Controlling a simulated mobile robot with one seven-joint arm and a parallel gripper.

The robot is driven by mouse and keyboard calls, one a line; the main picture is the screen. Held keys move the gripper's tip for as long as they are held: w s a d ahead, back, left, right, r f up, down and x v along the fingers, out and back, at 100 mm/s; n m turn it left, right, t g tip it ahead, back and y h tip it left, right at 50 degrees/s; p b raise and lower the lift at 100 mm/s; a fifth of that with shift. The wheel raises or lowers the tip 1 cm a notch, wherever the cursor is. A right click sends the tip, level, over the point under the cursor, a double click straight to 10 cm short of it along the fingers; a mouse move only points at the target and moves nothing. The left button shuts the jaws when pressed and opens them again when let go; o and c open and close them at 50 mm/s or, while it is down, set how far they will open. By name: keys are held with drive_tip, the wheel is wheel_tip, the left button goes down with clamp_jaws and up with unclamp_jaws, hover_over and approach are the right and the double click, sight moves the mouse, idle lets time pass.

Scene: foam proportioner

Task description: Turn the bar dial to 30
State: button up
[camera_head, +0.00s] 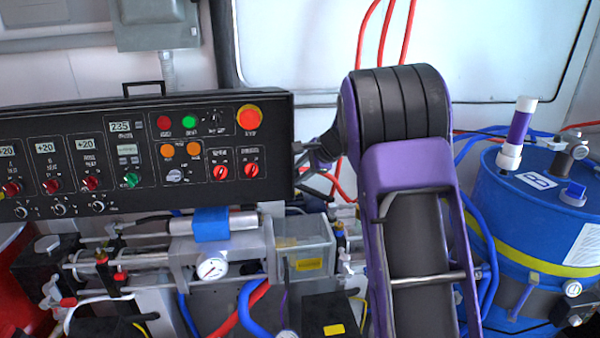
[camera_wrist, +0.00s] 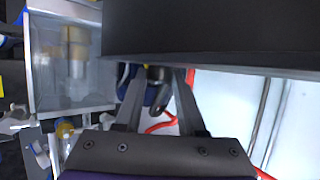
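The black control panel (camera_head: 140,150) fills the left of the head view. It carries small gauges, lamps and knobs. I cannot tell for certain which is the bar dial; a grey knob (camera_head: 176,175) with a marked plate sits low on it, and a black knob (camera_head: 215,118) sits near its top. My gripper (camera_head: 302,165) is at the panel's right end, partly hidden by my purple arm. In the wrist view, my gripper (camera_wrist: 157,78) has its two fingers spread apart beside a dark panel edge (camera_wrist: 210,35). A dark rounded part shows between them; contact is unclear.
A clear box (camera_head: 305,245) stands below the panel's right end and also shows in the wrist view (camera_wrist: 70,60). Pipes and a pressure gauge (camera_head: 212,268) lie below the panel. A blue drum (camera_head: 535,225) stands right. The space before the panel's face looks clear.

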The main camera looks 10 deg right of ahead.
clamp_jaws()
drive_tip(key=shift+f+b, duration=0.15)
drive_tip(key=shift+b, duration=0.5)
drive_tip(key=shift+s+f+n+t+y+b, duration=0.1)
drive_tip(key=shift+f+n+t+y+b, duration=0.35)
drive_tip(key=shift+t+b, duration=1.2)
drive_tip(key=shift+s+f+n+t+y+b, duration=0.15)
drive_tip(key=shift+n+t+y+b, duration=0.45)
drive_tip(key=shift+t+b, duration=1.1)
drive_tip(key=shift+s+f+n+t+y+b, duration=0.1)
drive_tip(key=shift+f+n+t+y+b, duration=0.15)
drive_tip(key=shift+n+t+b, duration=0.95)
drive_tip(key=shift+m+t, duration=0.35)
drive_tip(key=shift+t, duration=0.6)
